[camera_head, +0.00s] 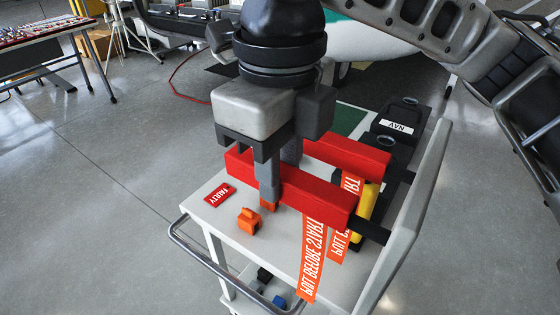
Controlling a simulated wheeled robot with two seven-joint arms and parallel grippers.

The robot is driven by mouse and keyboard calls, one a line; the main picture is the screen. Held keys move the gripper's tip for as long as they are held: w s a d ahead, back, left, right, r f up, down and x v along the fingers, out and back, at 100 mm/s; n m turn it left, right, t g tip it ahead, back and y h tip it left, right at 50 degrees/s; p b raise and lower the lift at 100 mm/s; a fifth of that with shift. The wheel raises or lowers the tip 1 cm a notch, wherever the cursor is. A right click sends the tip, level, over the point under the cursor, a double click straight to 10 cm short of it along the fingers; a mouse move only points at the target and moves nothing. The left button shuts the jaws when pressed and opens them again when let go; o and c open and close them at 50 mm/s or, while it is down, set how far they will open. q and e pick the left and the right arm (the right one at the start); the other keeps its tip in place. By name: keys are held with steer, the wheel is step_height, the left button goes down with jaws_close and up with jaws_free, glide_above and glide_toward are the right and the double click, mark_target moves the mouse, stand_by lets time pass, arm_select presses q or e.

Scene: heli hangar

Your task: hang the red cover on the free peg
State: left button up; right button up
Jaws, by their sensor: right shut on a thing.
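The red cover (318,196) is a long red block with an orange ribbon (313,250) hanging from its right part. My right gripper (280,182) points down from above and is shut on this cover, with one finger in front and one behind. The cover's right end meets a black peg (373,231) on the upright white panel (418,205); how far the peg reaches inside cannot be told. A second red cover (345,155) with its own ribbon sits behind, in line with another black peg (400,173). My left gripper is not in view.
The white cart (282,240) carries a red FAULTY tag (220,194), a small orange part (249,221), a yellow object (367,203) and a black AVN box (398,127). A metal rail (200,262) runs along its left side. Open floor lies left.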

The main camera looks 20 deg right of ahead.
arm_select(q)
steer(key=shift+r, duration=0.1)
arm_select(e)
steer(key=shift+f, duration=0.55)
steer(key=o, duration=1.1)
step_height(320, 180, up, 5)
steer(key=shift+r+p, duration=0.1)
steer(key=shift+p, duration=0.35)
arm_select(q)
steer(key=p, duration=0.1)
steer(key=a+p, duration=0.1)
steer(key=p, duration=0.1)
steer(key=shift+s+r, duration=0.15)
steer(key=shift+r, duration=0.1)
arm_select(e)
step_height(320, 180, up, 11)
steer(key=shift+f, duration=0.1)
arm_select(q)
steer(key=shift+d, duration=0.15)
